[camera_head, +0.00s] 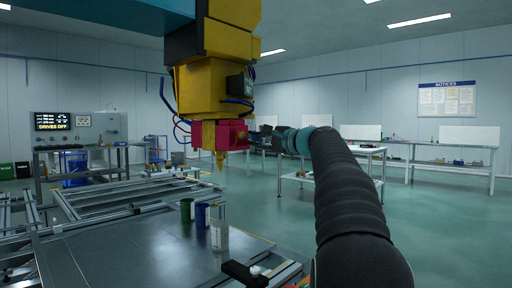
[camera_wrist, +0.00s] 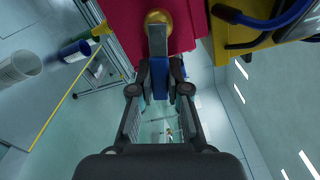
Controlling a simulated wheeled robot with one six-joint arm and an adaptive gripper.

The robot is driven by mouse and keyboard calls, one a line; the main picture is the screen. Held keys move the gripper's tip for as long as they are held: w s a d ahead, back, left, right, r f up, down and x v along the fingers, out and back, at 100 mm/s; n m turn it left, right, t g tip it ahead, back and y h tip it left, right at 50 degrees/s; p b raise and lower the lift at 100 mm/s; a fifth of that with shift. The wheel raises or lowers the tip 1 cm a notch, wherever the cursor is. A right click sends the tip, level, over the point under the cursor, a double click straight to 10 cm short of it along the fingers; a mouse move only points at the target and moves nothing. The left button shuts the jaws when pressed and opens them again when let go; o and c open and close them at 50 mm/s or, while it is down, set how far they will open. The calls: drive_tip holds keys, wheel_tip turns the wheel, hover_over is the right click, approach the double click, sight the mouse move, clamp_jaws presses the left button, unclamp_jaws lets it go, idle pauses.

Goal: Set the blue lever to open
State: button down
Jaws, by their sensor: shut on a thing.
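The blue lever (camera_wrist: 159,88) hangs between the fingers of my gripper (camera_wrist: 158,72) in the wrist view. Its grey bar (camera_wrist: 157,42) runs straight from a round brass hub (camera_wrist: 158,17) on a magenta block toward my gripper. My gripper is shut on the blue part. In the head view the magenta block (camera_head: 234,136) sits under a yellow machine head (camera_head: 213,80), with my gripper (camera_head: 262,139) at its right side. The lever cannot be made out there, and no open or closed marking is readable.
Blue cables (camera_wrist: 262,18) hang close beside the magenta block. A yellow nozzle (camera_head: 219,161) points down below it.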

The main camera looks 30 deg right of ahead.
drive_tip(key=shift+d+r+n+b, duration=0.1)
drive_tip(key=shift+r+n+b, duration=0.15)
drive_tip(key=shift+n, duration=0.6)
drive_tip(key=shift+r+n+b, duration=0.1)
drive_tip(key=shift+r+n, duration=0.25)
drive_tip(key=shift+n, duration=0.5)
drive_tip(key=c, duration=1.1)
unclamp_jaws()
drive_tip(key=v, duration=1.2)
drive_tip(key=shift+r, duration=0.1)
